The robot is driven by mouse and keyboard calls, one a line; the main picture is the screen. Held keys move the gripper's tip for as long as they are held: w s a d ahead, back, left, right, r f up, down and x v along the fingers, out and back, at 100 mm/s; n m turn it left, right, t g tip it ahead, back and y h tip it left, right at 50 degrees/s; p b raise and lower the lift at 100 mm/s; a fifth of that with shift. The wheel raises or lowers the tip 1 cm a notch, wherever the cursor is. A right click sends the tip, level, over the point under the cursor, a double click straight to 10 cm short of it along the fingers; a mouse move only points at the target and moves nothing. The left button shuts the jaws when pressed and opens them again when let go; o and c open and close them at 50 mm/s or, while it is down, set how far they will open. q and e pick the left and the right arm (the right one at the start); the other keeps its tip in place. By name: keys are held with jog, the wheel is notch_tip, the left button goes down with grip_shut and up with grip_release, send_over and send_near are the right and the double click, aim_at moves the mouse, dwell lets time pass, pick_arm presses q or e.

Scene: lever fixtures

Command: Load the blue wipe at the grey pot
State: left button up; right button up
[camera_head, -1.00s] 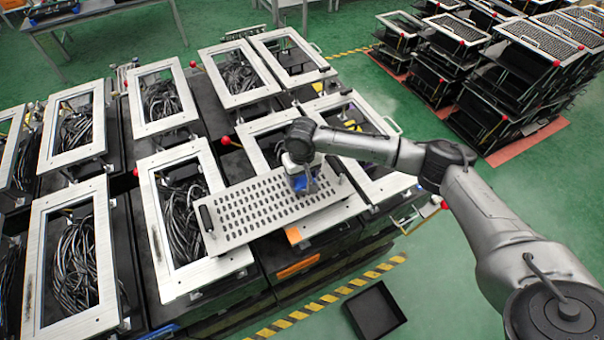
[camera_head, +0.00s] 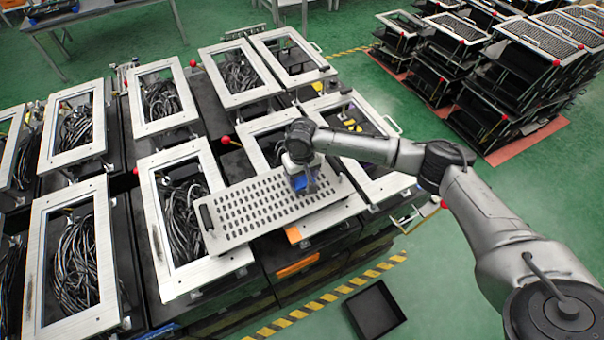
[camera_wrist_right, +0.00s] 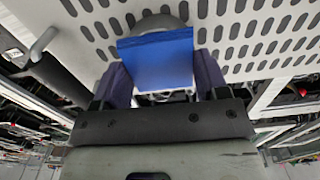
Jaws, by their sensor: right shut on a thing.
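The blue wipe (camera_wrist_right: 155,62) is a flat-faced blue block with a pale base. My right gripper (camera_wrist_right: 163,78) is shut on it, with one dark finger at each side. In the head view the blue wipe (camera_head: 299,183) shows under my right wrist, over the right part of a perforated metal plate (camera_head: 237,232). A rounded grey thing (camera_wrist_right: 160,20), likely the grey pot, shows just beyond the wipe in the wrist view and is partly covered by it. I cannot tell whether they touch. My left gripper is not in view.
Several metal-framed boxes with cables (camera_head: 184,270) surround the plate. The plate has a black handle (camera_head: 206,217) at its left end. Red ball-topped levers (camera_head: 225,140) stand between boxes.

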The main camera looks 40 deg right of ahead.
aim_at(302, 177)
jog(key=shift+f, duration=0.1)
dwell(0.7)
jog(key=shift+p, duration=0.45)
dwell(0.4)
jog(key=shift+f, duration=0.1)
dwell(0.7)
jog(key=shift+p, duration=0.35)
jog(key=shift+s+r+p, duration=0.1)
jog(key=shift+r+p, duration=0.45)
jog(key=shift+r, duration=0.05)
notch_tip(302, 177, up, 4)
jog(key=p, duration=0.5)
jog(key=shift+r+p, duration=1.1)
jog(key=shift+p, duration=0.35)
